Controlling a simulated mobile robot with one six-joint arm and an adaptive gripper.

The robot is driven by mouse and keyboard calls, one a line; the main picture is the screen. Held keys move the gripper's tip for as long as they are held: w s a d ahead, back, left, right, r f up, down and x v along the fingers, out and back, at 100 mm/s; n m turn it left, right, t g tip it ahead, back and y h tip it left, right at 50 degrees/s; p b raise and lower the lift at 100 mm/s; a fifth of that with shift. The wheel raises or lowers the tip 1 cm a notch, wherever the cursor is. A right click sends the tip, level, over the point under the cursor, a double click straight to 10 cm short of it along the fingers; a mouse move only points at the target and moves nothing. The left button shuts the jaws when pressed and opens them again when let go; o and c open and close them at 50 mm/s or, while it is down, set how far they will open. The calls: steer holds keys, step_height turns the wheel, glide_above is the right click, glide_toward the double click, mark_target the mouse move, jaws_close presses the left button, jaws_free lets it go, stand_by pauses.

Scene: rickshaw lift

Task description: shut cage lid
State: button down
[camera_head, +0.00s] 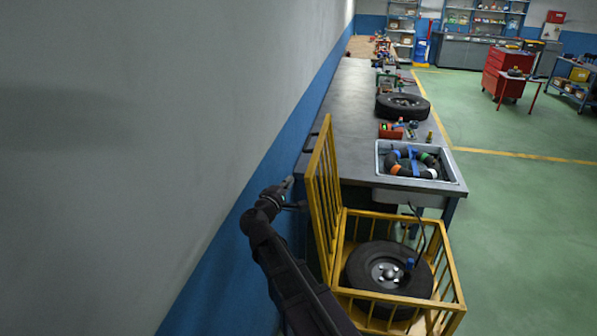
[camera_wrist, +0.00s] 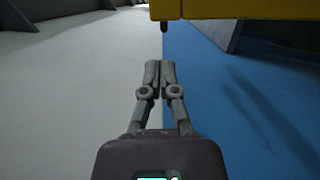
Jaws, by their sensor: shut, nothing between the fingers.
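The yellow cage (camera_head: 448,290) stands at the near end of the workbench, its top open. A black wheel (camera_head: 360,268) lies inside it. The barred yellow lid (camera_head: 323,190) stands upright on the cage's left side, swung open. My gripper (camera_head: 287,184) is left of the lid, between it and the wall, at about the lid's mid height. In the wrist view my gripper (camera_wrist: 160,64) shows with its fingers together and nothing between them. A yellow bar (camera_wrist: 240,9) crosses the top of that view, ahead of the fingertips; contact is not seen.
The wall (camera_head: 180,120) runs close along the left, grey above and blue below. Green floor is free on the right.

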steer(key=x, duration=0.9)
steer(key=shift+w+d, duration=0.2)
steer(key=shift+w, duration=0.2)
steer(key=shift+s+d+r+p, duration=0.1)
steer(key=shift+r+p, duration=0.05)
steer(key=shift+p, duration=0.15)
